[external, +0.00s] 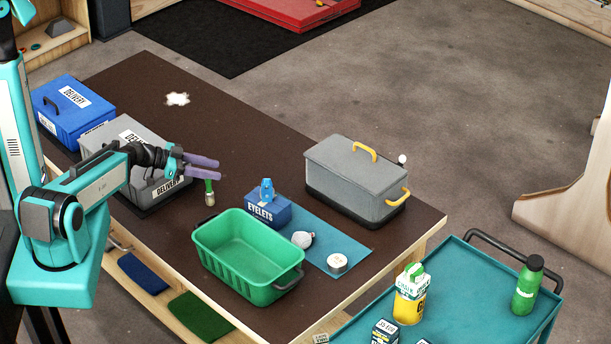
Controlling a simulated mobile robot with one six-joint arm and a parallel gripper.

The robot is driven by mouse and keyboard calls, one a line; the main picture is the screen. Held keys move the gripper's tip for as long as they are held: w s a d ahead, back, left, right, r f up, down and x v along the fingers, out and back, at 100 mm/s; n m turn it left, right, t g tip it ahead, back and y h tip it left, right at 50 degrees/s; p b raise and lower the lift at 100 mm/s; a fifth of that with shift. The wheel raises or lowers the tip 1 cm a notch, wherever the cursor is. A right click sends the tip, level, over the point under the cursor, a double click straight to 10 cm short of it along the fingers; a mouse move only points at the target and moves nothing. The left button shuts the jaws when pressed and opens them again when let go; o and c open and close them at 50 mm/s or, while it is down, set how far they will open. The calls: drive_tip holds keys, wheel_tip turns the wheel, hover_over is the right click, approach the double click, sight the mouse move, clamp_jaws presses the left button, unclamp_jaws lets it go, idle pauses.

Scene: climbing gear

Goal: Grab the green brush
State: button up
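The green brush (209,187) is small, with a green handle upward and a pale, metallic-looking lower end. It appears upright over the brown table, beside the grey delivery box. My gripper (217,170) reaches in from the left, its two purple fingers pointing right with a gap between them. The nearer finger passes just above or in front of the top of the brush handle and hides its upper end. The fingers look open, and I see nothing clamped between them. Whether a finger touches the handle cannot be told.
The grey delivery box (136,137) and a blue box (62,122) stand left. A green basket (246,279), a blue eyelets box (268,214) and a grey lidded case (345,185) stand to the right. The table's far part is mostly clear.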

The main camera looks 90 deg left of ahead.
sight(214, 190)
drive_tip(key=shift+f+b, duration=0.3)
drive_tip(key=shift+f, duration=0.25)
drive_tip(key=shift+f+b, duration=0.7)
wheel_tip(214, 190, down, 2)
drive_tip(key=shift+f, duration=0.1)
drive_tip(key=shift+w+a+p, duration=0.15)
drive_tip(key=shift+w+p, duration=0.4)
drive_tip(key=shift+p+x, duration=0.3)
drive_tip(key=shift+x, duration=0.7)
drive_tip(key=shift+s+f, duration=0.1)
drive_tip(key=shift+f, duration=0.05)
clamp_jaws()
